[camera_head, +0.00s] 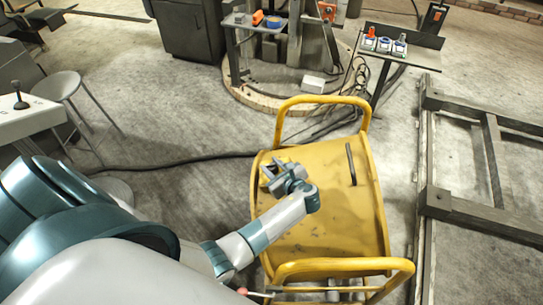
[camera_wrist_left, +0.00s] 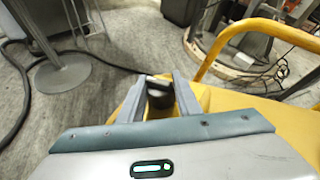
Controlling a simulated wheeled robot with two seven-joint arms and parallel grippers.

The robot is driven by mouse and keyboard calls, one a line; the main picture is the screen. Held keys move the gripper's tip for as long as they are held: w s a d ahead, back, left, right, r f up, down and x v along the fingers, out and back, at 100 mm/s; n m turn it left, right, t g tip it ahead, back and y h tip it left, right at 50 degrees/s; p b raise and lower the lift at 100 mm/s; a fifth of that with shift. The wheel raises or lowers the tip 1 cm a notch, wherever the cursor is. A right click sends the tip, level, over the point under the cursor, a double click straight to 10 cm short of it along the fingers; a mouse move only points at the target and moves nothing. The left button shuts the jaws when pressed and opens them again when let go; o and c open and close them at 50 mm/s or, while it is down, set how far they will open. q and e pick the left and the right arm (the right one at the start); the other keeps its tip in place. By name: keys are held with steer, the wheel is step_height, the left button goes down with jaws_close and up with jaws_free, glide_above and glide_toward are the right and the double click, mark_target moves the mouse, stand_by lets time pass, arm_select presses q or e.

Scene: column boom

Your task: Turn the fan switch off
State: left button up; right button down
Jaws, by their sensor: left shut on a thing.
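A yellow machine (camera_head: 330,215) with yellow tube handles stands on the floor in front of me. My left gripper (camera_head: 272,175) is over its upper left part. In the left wrist view, a dark rotary knob (camera_wrist_left: 160,97) with a lighter raised bar on top sits between the two grey fingers of the left gripper (camera_wrist_left: 160,88). The fingers are shut on this knob, one on each side. No label shows, so I cannot read the knob's setting. In the head view the gripper hides most of the knob. My right gripper is not in view.
A black handle (camera_head: 351,164) stands up on the machine's top, right of my gripper. A yellow tube handle (camera_head: 322,101) rises at the far side. A stool (camera_head: 58,86) is at the left. A timber frame (camera_head: 470,205) lies at the right.

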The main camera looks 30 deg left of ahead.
arm_select(q)
steer(key=shift+a+r, duration=0.1)
steer(key=o, duration=1)
steer(key=shift+s+d+r, duration=0.15)
steer(key=shift+s+d, duration=0.15)
steer(key=shift+d, duration=0.4)
steer(key=b+v, duration=0.3)
steer(key=v, duration=1.2)
steer(key=shift+s+d+r, duration=0.1)
steer(key=shift+d+r, duration=0.2)
steer(key=shift+d, duration=0.1)
